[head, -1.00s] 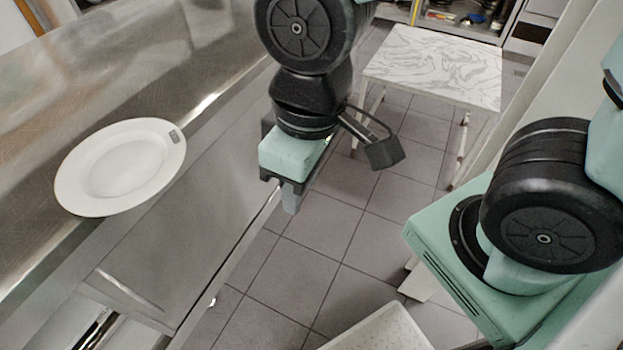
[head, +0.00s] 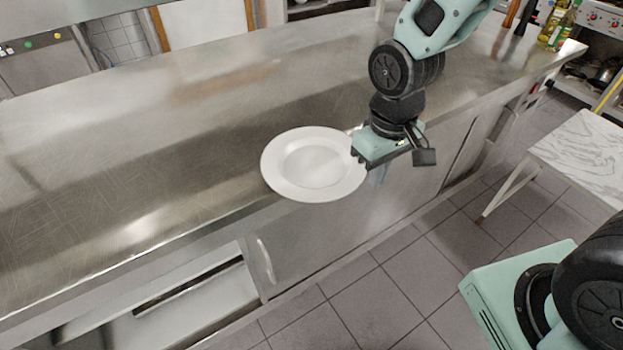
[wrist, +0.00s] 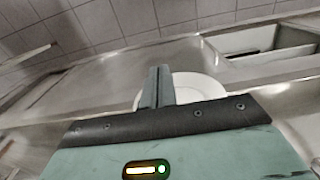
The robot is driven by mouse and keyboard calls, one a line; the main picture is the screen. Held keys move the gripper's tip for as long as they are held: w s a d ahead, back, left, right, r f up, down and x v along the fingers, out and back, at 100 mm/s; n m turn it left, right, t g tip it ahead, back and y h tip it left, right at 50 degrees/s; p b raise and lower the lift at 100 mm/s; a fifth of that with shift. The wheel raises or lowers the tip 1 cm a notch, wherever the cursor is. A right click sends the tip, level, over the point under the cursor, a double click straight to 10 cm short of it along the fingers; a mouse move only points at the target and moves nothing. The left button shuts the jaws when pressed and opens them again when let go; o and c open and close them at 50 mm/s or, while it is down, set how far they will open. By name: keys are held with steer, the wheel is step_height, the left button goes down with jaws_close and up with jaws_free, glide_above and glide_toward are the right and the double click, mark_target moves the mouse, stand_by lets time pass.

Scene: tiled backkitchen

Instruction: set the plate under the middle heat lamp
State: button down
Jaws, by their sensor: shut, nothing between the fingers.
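A white round plate (head: 313,165) with a wide rim lies at the front edge of the steel counter (head: 200,130), and its near side appears to reach over that edge. My gripper (head: 378,175) is at the plate's right side in the head view, fingers together and empty, and it overlaps the right end of the rim. I cannot tell whether they touch. In the wrist view the closed fingers (wrist: 158,86) stand in front of the plate (wrist: 207,88) and hide part of it. I cannot make out any heat lamp in these views.
Most of the counter top is bare. Below it are cabinet fronts with an open compartment (head: 180,300). Bottles (head: 562,25) stand at its far right end. A marble-topped table (head: 585,155) stands on the tiled floor at right.

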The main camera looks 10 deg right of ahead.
steer(key=w+a+f+p, duration=0.1)
steer(key=w+f, duration=0.3)
steer(key=f, duration=0.6)
steer(key=shift+w+a+p, duration=0.25)
steer(key=shift+a+p, duration=0.05)
steer(key=shift+p, duration=0.4)
steer(key=shift+f, duration=0.1)
